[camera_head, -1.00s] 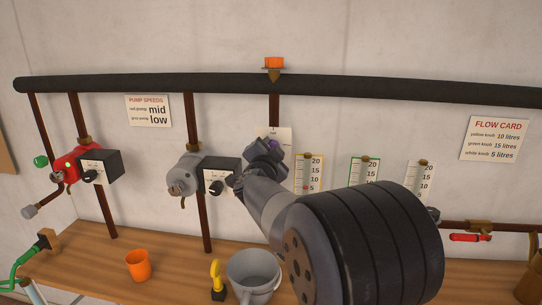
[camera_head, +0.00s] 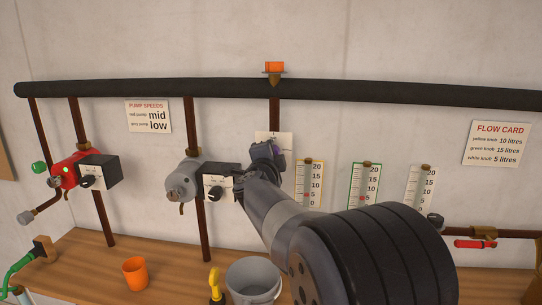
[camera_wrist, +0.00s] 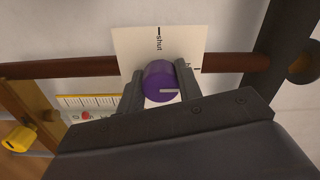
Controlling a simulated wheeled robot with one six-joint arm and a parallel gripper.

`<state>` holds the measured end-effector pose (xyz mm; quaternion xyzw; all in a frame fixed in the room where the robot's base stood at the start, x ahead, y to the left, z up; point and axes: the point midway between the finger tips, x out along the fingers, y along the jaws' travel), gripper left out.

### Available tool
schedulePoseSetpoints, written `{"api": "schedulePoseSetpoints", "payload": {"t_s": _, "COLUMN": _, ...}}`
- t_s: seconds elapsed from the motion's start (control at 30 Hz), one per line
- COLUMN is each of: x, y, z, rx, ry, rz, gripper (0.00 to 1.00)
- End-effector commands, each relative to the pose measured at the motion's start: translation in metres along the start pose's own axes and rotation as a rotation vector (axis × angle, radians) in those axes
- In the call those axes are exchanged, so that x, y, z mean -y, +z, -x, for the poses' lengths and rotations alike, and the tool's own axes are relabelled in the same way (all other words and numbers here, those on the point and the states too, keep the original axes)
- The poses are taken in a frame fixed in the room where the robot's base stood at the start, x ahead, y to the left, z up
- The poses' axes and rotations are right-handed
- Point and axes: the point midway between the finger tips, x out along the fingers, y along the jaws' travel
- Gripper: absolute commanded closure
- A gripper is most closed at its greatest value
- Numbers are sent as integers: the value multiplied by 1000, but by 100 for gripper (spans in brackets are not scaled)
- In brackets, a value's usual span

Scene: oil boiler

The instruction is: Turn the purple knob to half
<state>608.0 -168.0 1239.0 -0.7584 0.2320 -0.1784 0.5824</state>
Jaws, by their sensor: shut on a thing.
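The purple knob (camera_wrist: 157,86) sits in front of a white card (camera_wrist: 160,45) on a brown pipe. The card reads "shut" at one tick; a second label is partly hidden by a finger. The knob's pale pointer line lies level in the wrist view, on its right half. My gripper (camera_wrist: 159,88) is shut on the knob, one finger on each side. In the head view my gripper (camera_head: 263,155) covers most of the knob, and the card (camera_head: 262,138) shows above it.
A yellow-edged gauge (camera_head: 309,183) stands right of my gripper, with a green-edged gauge (camera_head: 364,186) beyond. The grey pump's dial box (camera_head: 219,183) is close on the left. A grey bucket (camera_head: 252,281) and an orange cup (camera_head: 135,273) stand on the bench below.

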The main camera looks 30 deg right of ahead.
Motion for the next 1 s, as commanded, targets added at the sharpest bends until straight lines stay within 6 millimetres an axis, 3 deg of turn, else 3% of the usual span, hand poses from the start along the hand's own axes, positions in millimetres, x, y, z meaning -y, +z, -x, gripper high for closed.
{"api": "schedulePoseSetpoints", "payload": {"t_s": 0.27, "x": -1, "y": 0, "z": 0, "rx": 0, "ry": 1, "rz": 0, "gripper": 89}}
{"api": "schedulePoseSetpoints", "payload": {"t_s": 0.3, "x": -1, "y": 0, "z": 0, "rx": 0, "ry": 1, "rz": 1, "gripper": 64}}
{"api": "schedulePoseSetpoints", "payload": {"t_s": 0.53, "x": 0, "y": 0, "z": 0, "rx": 0, "ry": 1, "rz": 1, "gripper": 45}}
{"api": "schedulePoseSetpoints", "payload": {"t_s": 0.83, "x": 0, "y": 0, "z": 2, "rx": 0, "ry": 0, "rz": 1, "gripper": 45}}
{"api": "schedulePoseSetpoints", "payload": {"t_s": 1.0, "x": 0, "y": 1, "z": 21, "rx": 2, "ry": -1, "rz": 1, "gripper": 45}}
